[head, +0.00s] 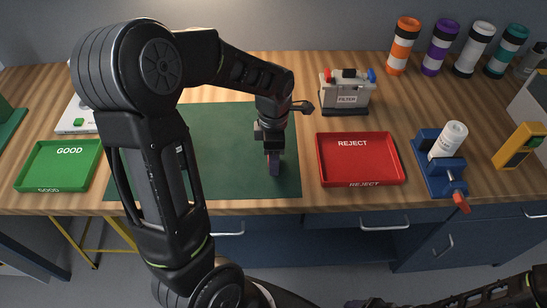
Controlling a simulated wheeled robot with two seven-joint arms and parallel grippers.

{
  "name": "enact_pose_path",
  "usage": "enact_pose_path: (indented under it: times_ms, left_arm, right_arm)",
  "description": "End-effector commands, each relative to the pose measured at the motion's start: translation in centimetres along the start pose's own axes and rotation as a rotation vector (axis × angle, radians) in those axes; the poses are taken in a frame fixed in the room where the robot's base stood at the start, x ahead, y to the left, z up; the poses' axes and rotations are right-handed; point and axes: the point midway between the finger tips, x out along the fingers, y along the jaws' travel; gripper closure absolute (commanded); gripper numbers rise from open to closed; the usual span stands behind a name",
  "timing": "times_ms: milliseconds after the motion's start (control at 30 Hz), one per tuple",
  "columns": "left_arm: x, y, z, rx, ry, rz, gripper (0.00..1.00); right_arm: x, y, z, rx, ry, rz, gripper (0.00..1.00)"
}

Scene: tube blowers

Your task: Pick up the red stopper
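A red piece (348,73) sits on top of the grey box labelled FILTER (347,97), beside a blue piece (371,75). It may be the red stopper, but it is too small to be sure. My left gripper (274,165) points down over the right part of the dark green mat (235,135), left of the red REJECT tray. Its fingers look close together. I cannot tell whether anything is between them. My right arm (490,297) shows only at the lower right edge, and its gripper is not clearly visible.
The red REJECT tray (360,181) and green GOOD tray (58,187) look empty. A blue fixture (441,176) holds a white cylinder (453,136). Several coloured tubes (441,46) stand at the back right. A yellow device (518,146) is at far right. My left arm hides part of the mat.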

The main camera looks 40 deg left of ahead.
Motion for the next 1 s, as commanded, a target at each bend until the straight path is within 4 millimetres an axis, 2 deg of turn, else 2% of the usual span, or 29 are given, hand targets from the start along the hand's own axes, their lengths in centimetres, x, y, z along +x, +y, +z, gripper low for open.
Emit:
enact_pose_path:
  times_ms: [600,1000]
  left_arm:
    - [0.22,0.00,0.00,0.000,0.000,0.000,0.47]
    - [0.21,0.01,0.01,0.000,-0.001,0.000,0.79]
  right_arm:
    - [0.00,0.00,0.00,0.000,0.000,0.000,0.28]
    - [-0.01,0.00,-0.01,0.000,0.000,0.000,0.28]
